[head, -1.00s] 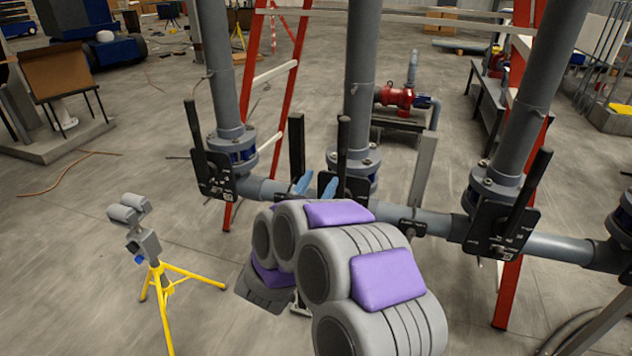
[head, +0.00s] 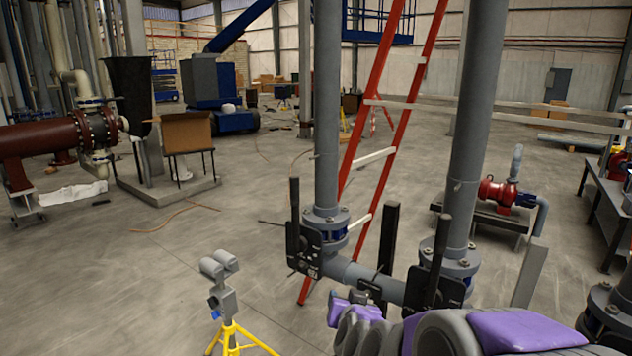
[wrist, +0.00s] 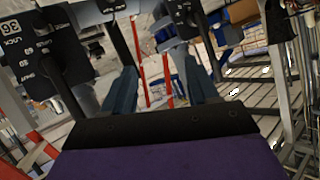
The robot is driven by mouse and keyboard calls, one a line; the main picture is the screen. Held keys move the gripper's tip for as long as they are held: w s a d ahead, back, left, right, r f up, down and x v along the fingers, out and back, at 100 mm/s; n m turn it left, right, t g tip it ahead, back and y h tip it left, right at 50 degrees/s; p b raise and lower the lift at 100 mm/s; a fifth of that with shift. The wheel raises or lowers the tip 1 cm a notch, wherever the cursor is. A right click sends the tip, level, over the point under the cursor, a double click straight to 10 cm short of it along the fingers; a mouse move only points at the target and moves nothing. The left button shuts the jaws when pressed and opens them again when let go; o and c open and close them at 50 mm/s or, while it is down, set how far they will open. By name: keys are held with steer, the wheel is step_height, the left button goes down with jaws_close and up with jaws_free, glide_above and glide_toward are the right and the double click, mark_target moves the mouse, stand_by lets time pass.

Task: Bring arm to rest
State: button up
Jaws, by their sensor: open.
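My arm, grey with purple pads, reaches in at the lower right of the head view, in front of the pipework. My gripper (wrist: 161,88) shows in the wrist view as two blue-grey fingers set wide apart, with nothing between them. Its fingers cannot be made out in the head view. Black valve plates with white lettering stand near it in the wrist view, one at the upper left (wrist: 48,52) and one at the top (wrist: 188,16). I cannot tell whether anything touches the fingers.
Grey pipes with black-handled valves stand ahead, the left valve (head: 304,246) and the middle one (head: 436,284). A red ladder (head: 372,130) leans behind them. A yellow tripod lamp (head: 222,290) stands at the lower left. Open concrete floor (head: 120,290) lies left.

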steer(key=s+a+f+n+g+y, duration=0.15)
steer(key=s+g, duration=0.25)
steer(key=s, duration=0.4)
steer(key=s+f+n+g+y, duration=0.1)
steer(key=s+f+g, duration=0.15)
steer(key=s, duration=0.65)
steer(key=s+d+g+h, duration=0.1)
steer(key=s+d+g, duration=0.3)
steer(key=s, duration=0.8)
steer(key=s+d+g+h, duration=0.2)
steer(key=s+d+g, duration=0.2)
steer(key=s, duration=0.8)
steer(key=shift+d+f, duration=0.25)
steer(key=shift+d, duration=0.05)
steer(key=shift+w+g, duration=0.1)
steer(key=shift+g, duration=0.15)
steer(key=shift+c, duration=0.2)
